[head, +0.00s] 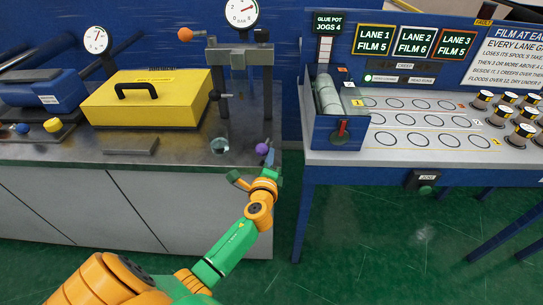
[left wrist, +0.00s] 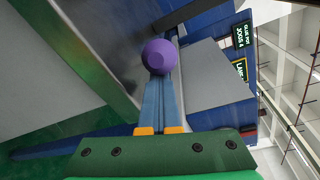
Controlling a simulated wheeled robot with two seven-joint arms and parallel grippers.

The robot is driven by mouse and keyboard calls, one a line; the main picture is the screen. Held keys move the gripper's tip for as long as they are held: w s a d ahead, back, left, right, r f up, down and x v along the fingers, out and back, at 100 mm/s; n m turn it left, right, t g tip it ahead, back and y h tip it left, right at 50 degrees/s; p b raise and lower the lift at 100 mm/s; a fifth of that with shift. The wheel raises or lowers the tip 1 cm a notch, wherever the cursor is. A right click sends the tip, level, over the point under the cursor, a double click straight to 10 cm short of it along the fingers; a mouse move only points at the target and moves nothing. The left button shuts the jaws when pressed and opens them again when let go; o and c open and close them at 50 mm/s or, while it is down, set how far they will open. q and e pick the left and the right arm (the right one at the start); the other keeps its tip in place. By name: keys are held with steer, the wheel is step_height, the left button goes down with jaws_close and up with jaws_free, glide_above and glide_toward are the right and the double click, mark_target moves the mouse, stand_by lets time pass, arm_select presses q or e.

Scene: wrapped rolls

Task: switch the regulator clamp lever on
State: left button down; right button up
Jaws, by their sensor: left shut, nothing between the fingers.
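A gauge stand (head: 240,55) with a round dial (head: 241,12) stands at the back of the metal bench. An orange ball knob (head: 185,34) sticks out at its upper left, and a dark-knobbed lever (head: 217,95) sits lower on its left post. A purple knob (head: 262,148) is at the bench's right end. No label shows which is the regulator clamp lever. My left gripper (head: 269,158) is shut and empty, low beside the purple knob. In the left wrist view, the purple knob (left wrist: 159,56) is at the fingertips (left wrist: 161,80); contact is unclear. My right gripper is out of view.
A blue machine (head: 40,90) is at left. A gap separates the bench from the lane table (head: 410,158) at right.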

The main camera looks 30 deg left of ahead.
mark_target(252, 159)
arm_select(q)
steer(key=shift+s+a+r+m+t+h, duration=0.3)
steer(key=shift+a+m+h, duration=0.15)
steer(key=shift+m+h, duration=0.2)
steer(key=shift+s+a+f+m+t+h, duration=0.2)
steer(key=shift+a+m+h, duration=0.1)
steer(key=shift+m+h, duration=0.25)
steer(key=shift+s+a+f+m+t+h, duration=0.1)
steer(key=shift+a+m+t+h, duration=0.15)
steer(key=shift+h, duration=0.45)
steer(key=shift+a+f+m+h+b, duration=0.1)
steer(key=shift+a+m+h+b, duration=0.2)
steer(key=shift+a+b, duration=0.15)
steer(key=m+h, duration=0.2)
steer(key=h, duration=0.1)
steer(key=shift+s+a+b, duration=0.1)
steer(key=shift+a+b, duration=0.25)
steer(key=a+m+h+b, duration=0.1)
steer(key=h, duration=0.1)
steer(key=shift+m+h, duration=0.25)
steer(key=shift+h, duration=0.05)
steer(key=shift+a+b, duration=0.45)
steer(key=shift+b, duration=0.2)
steer(key=shift+a, duration=0.2)
steer(key=shift+a+r, duration=0.15)
steer(key=shift+r, duration=0.1)
